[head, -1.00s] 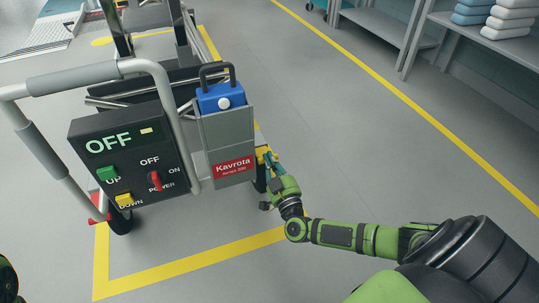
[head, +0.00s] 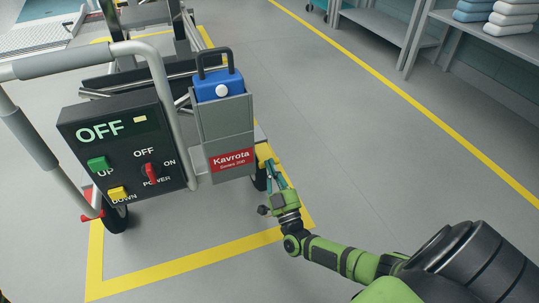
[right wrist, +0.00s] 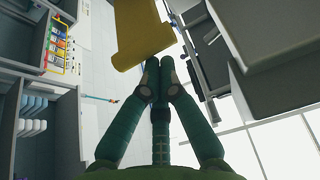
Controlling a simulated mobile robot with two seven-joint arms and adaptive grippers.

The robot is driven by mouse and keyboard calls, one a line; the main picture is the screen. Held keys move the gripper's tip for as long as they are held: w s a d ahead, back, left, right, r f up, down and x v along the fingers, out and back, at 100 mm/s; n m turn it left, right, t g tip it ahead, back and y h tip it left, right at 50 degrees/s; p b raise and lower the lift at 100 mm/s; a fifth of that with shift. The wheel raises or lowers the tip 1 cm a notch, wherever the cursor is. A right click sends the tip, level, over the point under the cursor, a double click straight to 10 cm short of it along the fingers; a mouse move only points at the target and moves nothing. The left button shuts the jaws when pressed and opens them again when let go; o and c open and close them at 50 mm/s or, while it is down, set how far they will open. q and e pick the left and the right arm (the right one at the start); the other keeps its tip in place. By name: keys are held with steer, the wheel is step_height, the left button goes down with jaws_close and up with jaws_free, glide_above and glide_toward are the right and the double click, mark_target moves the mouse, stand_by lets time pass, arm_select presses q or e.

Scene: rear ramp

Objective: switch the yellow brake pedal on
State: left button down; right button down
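The yellow brake pedal (head: 264,154) sits low by the wheel at the right side of the grey cart (head: 224,118). In the right wrist view the pedal (right wrist: 138,38) is a yellow plate with a bent lip, just beyond my fingertips. My right gripper (head: 272,170) is just below the pedal in the head view. I cannot tell whether the tips touch the pedal. My left gripper is not in view.
The cart's black panel (head: 124,150) shows OFF, with green and yellow buttons and a red knob. A grey handle (head: 60,66) frames it. A red pedal (head: 92,215) is at the cart's left. Yellow floor lines (head: 185,264) surround the cart. Open floor lies right, before shelves (head: 480,38).

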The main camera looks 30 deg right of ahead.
steer(key=shift+f+b, duration=0.5)
steer(key=shift+f, duration=0.75)
steer(key=shift+f, duration=0.1)
step_height(320, 180, up, 11)
steer(key=shift+f, duration=0.2)
stand_by(0.4)
